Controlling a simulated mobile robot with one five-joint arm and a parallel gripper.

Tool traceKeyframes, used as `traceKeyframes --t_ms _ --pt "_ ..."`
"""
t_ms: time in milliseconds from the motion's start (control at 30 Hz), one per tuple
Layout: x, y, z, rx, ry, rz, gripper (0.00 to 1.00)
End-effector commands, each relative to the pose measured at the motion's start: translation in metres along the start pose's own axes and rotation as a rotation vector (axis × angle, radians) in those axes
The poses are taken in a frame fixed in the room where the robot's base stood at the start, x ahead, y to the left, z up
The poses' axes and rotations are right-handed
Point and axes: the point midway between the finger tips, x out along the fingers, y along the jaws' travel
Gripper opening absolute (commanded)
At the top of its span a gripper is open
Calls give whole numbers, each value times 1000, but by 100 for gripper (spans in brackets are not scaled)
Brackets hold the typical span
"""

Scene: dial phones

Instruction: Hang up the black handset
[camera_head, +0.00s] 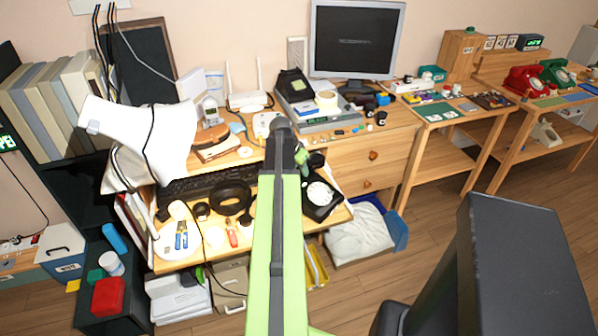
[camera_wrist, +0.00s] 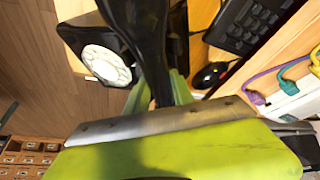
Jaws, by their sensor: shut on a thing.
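The black phone base (camera_head: 317,211) with a white dial stands at the right front of the cluttered desk, just right of my green arm. It also shows in the wrist view (camera_wrist: 92,36), at the upper left, with its dial facing the camera. My gripper (camera_wrist: 160,92) is shut on the black handset (camera_wrist: 150,35), whose dark length runs up between the green fingers and out of the top of the picture. The handset passes in front of the phone's right side, so I cannot tell whether they touch. In the head view my arm largely hides the gripper and handset.
A white lamp (camera_head: 165,130) stands at the left. A monitor (camera_head: 355,40) stands at the back. Red (camera_head: 523,79) and green phones are on a far right table.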

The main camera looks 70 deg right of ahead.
Motion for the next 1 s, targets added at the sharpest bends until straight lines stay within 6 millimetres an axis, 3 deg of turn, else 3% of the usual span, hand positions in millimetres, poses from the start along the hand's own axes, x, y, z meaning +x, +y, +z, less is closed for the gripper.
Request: traceKeyframes --t_ms 67,100,267,667,867,1000 --pt "0 0 0 0 0 0 0" --pt "0 0 0 0 0 0 33" --pt "0 0 0 0 0 0 54" --pt "-6 0 0 0 -1 0 54" --pt "-35 1 -2 -1 0 0 54" --pt "-69 1 -4 0 0 0 54"
